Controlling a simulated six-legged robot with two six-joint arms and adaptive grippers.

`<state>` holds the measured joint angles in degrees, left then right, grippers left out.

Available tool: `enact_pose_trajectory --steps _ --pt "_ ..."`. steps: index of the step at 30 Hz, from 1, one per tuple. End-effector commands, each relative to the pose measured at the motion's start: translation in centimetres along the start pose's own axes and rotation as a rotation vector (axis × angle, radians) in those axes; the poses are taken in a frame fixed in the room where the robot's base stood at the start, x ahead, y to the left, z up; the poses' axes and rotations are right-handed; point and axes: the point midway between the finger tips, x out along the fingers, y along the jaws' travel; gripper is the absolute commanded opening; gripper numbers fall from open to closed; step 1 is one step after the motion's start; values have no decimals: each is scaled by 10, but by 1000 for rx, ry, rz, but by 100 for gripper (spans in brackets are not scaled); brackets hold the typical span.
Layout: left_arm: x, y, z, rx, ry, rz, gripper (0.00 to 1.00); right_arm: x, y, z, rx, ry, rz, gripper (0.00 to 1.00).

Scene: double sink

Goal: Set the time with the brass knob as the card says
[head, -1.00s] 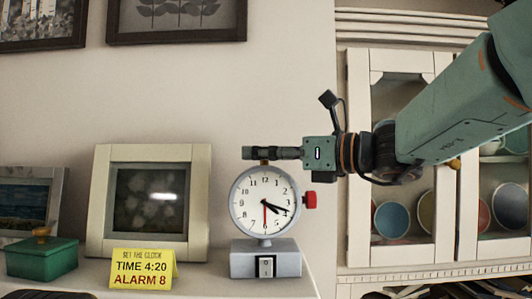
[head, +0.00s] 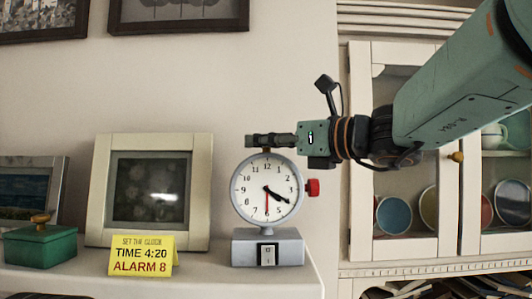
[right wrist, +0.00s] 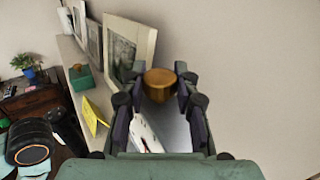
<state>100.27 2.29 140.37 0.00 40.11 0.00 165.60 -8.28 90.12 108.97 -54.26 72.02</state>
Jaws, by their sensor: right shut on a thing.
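The white-faced clock (head: 250,180) stands on a grey base (head: 240,250) near the shelf's right end. Its two black hands both point close to the 4, and the thin red hand points to about 6. A red knob (head: 313,187) sits on its right side. The brass knob (right wrist: 160,80) is on top of the clock, between the fingers in the right wrist view. My right gripper (head: 262,141) is shut on it from the right. The yellow card (head: 143,256) reads "SET THE CLOCK, TIME 4:20, ALARM 8". My left gripper is not in view.
A cream picture frame (head: 100,200) leans on the wall behind the card. A green box (head: 40,248) with a brass-coloured lid knob stands at the left. A cream cabinet (head: 360,150) with bowls is on the right. The base front has a small switch plate (head: 267,254).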

Motion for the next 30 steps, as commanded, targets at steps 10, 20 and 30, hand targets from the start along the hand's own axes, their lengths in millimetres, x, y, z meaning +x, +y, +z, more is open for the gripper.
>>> enact_pose_trajectory --steps 10,20,30 --pt "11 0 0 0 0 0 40 0 0 0 1 -1 -53 0" --pt "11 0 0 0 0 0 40 0 0 0 1 0 -52 42" --pt "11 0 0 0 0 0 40 0 0 0 1 -1 -51 54"
